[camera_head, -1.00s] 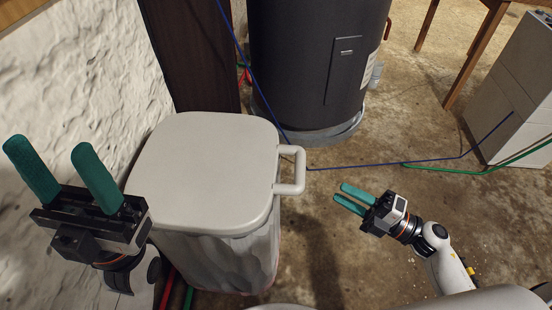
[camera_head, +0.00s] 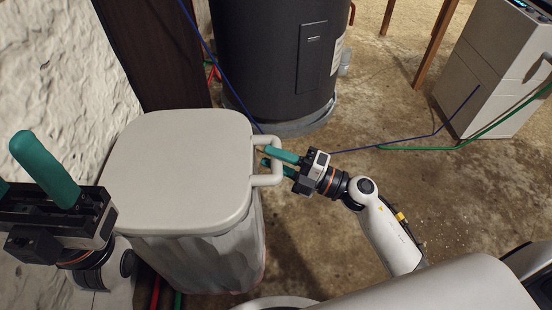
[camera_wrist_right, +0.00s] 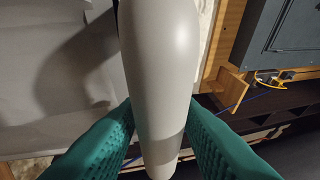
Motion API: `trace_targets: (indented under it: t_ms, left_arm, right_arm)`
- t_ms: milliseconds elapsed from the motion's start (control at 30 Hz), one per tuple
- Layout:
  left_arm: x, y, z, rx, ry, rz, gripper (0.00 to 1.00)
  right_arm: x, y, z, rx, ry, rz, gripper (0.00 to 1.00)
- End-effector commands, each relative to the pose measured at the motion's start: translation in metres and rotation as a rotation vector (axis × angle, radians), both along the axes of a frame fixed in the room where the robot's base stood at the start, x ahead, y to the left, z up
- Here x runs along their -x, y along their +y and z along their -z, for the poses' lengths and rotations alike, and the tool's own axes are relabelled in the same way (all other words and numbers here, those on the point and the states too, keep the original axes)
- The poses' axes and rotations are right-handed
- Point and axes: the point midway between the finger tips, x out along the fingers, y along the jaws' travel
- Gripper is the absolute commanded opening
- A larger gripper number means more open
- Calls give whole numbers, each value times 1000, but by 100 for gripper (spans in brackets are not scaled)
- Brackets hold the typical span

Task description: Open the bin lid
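The bin (camera_head: 205,262) has a pale grey lid (camera_head: 180,165), which lies flat on it, closed. The lid's loop handle (camera_head: 266,182) sticks out to the right. My right gripper (camera_head: 272,158) is at the handle's outer bar, fingers pointing left toward the lid. In the right wrist view, the pale bar (camera_wrist_right: 160,70) runs between the two green fingers (camera_wrist_right: 160,125). The fingers look open around the bar; firm contact cannot be made out. My left gripper (camera_head: 22,170) is at the left edge, partly cut off, fingers apart and nothing visible between them.
A dark cylindrical tank (camera_head: 275,60) stands behind the bin. A rough white wall (camera_head: 50,75) is close on the left. A blue cable (camera_head: 400,142) and a green hose (camera_head: 430,149) cross the floor.

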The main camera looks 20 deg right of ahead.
Motion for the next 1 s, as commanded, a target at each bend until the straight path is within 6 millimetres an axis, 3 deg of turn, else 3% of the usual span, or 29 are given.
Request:
trace_targets:
  t_ms: [200, 400, 1000]
  left_arm:
    - [0, 0, -2, 1, -7, 0, 57]
    - [1, 0, -2, 2, -9, 0, 57]
    - [-4, 0, -10, -3, 42, -3, 57]
  right_arm:
    - [0, 0, 0, -1, 1, 0, 30]
    - [0, 0, 0, -1, 1, 0, 0]
    - [0, 1, -10, 19, 8, -1, 0]
